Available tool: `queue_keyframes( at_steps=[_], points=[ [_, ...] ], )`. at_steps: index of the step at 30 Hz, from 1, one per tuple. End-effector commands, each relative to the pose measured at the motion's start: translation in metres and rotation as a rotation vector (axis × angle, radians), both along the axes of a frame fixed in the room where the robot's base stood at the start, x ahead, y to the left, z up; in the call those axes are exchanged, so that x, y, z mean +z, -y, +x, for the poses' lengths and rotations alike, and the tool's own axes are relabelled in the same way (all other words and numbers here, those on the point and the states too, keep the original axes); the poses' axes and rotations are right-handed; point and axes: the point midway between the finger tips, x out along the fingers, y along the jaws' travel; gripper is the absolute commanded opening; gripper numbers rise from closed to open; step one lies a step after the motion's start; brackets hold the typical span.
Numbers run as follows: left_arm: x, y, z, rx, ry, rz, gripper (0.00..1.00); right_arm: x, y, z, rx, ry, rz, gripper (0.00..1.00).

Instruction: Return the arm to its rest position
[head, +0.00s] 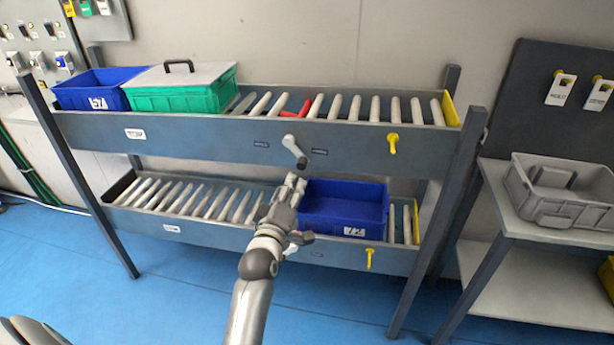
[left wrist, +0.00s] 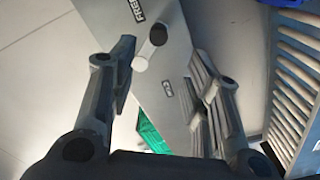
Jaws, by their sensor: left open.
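My left arm (head: 252,290) reaches up from the bottom of the head view to the roller rack (head: 230,135). My left gripper (head: 292,185) is in front of the lower shelf, just left of a blue bin (head: 345,205). In the left wrist view its two fingers (left wrist: 162,85) are spread wide, with nothing held between them. A grey lever with a dark knob (left wrist: 150,45) shows beyond the fingers. The same lever (head: 293,150) is on the upper shelf's front rail, just above the gripper in the head view. My right gripper is not in view.
The upper shelf holds a blue bin (head: 92,92), a lidded green bin (head: 180,95) and a red piece (head: 300,110) on rollers. Yellow levers (head: 392,142) hang at the right. A grey table with a grey crate (head: 560,195) stands right. Blue floor lies open in front.

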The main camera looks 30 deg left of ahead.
Motion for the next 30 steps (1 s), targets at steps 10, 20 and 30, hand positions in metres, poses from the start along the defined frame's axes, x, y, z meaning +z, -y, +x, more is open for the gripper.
queue_keyframes(
  at_steps=[10,20,30],
  points=[
    [-0.046,0.014,0.003,-0.038,-0.095,0.043,0.44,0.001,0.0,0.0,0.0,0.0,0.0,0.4],
    [-0.269,0.082,-0.053,-0.276,-0.547,0.295,0.44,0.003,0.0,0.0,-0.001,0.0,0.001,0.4],
    [-0.462,0.117,-0.223,-0.604,-0.974,0.565,0.44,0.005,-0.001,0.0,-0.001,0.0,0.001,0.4]
  ],
)
